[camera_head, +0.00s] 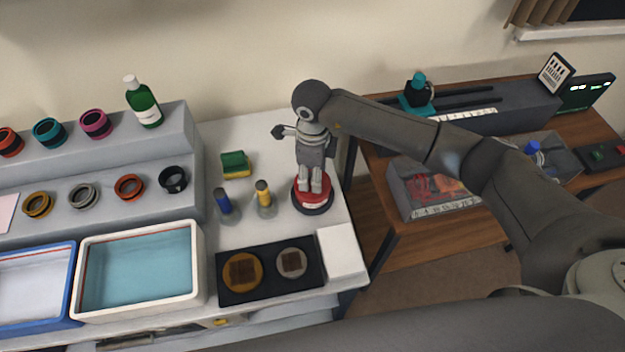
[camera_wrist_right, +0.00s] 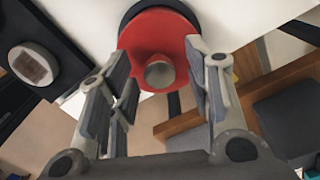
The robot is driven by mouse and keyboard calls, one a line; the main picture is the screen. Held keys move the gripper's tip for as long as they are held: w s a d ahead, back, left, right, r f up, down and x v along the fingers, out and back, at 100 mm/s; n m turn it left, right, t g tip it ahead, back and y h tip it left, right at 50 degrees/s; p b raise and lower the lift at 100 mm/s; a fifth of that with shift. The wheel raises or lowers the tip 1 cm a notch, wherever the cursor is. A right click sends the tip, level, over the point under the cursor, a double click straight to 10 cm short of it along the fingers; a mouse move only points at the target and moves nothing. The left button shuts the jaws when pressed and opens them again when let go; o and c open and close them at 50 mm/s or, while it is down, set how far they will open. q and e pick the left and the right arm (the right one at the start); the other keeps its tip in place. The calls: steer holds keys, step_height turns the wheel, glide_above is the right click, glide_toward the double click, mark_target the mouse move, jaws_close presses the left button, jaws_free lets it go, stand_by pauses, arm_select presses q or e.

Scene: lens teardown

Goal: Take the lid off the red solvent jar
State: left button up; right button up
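The red solvent jar's lid (camera_head: 302,196) is a round red disc above a dark round rim (camera_head: 318,210), at the right end of the white bench. In the right wrist view the red lid (camera_wrist_right: 133,38) has a grey cylindrical knob (camera_wrist_right: 159,73) at its middle. My right gripper (camera_head: 316,188) points down over the lid and hides part of it. In the wrist view its fingers (camera_wrist_right: 160,82) stand on either side of the knob, with a gap showing on both sides. The jar's body below the rim is mostly hidden. My left gripper is not in view.
Left of the jar stand a yellow-topped bottle (camera_head: 264,196) and a blue-topped bottle (camera_head: 224,206). A black tray (camera_head: 265,292) with two round pieces lies in front. A sponge (camera_head: 236,164) lies behind. A wooden table (camera_head: 440,247) stands right, past a gap.

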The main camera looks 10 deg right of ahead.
jaws_close()
steer(key=shift+r, duration=0.2)
